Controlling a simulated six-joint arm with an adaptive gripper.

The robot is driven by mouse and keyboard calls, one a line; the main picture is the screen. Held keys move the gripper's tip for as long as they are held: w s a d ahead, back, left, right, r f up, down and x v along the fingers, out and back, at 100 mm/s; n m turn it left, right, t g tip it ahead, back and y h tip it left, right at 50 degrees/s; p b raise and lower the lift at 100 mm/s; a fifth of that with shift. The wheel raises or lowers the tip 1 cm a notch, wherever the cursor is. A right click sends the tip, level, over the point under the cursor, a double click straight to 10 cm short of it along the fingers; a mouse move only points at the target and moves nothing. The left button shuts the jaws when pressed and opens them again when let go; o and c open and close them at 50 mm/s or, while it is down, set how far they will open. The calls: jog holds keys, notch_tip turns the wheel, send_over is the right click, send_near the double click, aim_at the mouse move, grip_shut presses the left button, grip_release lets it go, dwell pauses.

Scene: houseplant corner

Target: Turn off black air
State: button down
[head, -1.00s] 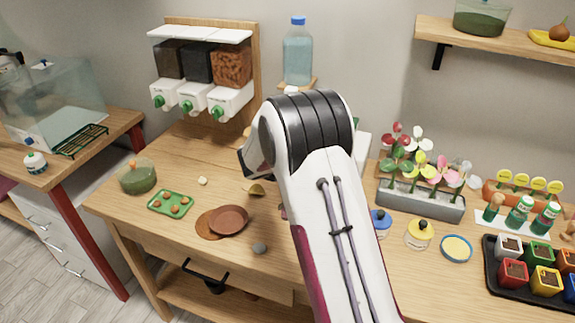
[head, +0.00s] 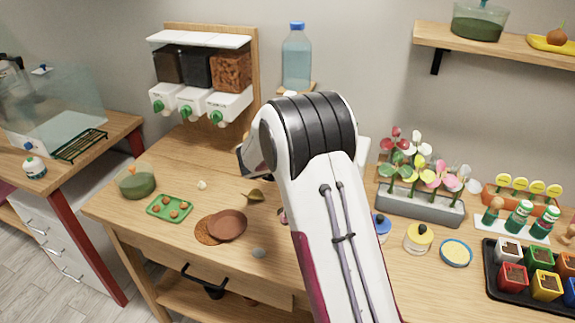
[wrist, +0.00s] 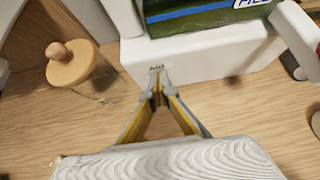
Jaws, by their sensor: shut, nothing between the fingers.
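My gripper (wrist: 157,84) is shut and empty in the wrist view, its yellow-sided fingers meeting at the tips. The tips are right in front of a white box (wrist: 205,60), just below a small dark marking on its front that I cannot read clearly. I cannot tell whether they touch it. In the head view my arm hides the gripper and most of what is near it. No black air control can be made out for certain in either view.
A blue-green packet (wrist: 200,14) sits above the white box. A glass jar with a wooden lid (wrist: 85,72) stands to its left. In the head view, a food dispenser (head: 200,75), a water bottle (head: 296,58) and a grey flower planter (head: 420,207) surround my arm.

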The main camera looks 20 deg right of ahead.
jog(key=shift+s+a, duration=0.15)
jog(key=v, duration=1.3)
jog(key=shift+r, duration=0.25)
jog(key=shift+d, duration=0.25)
dwell(0.6)
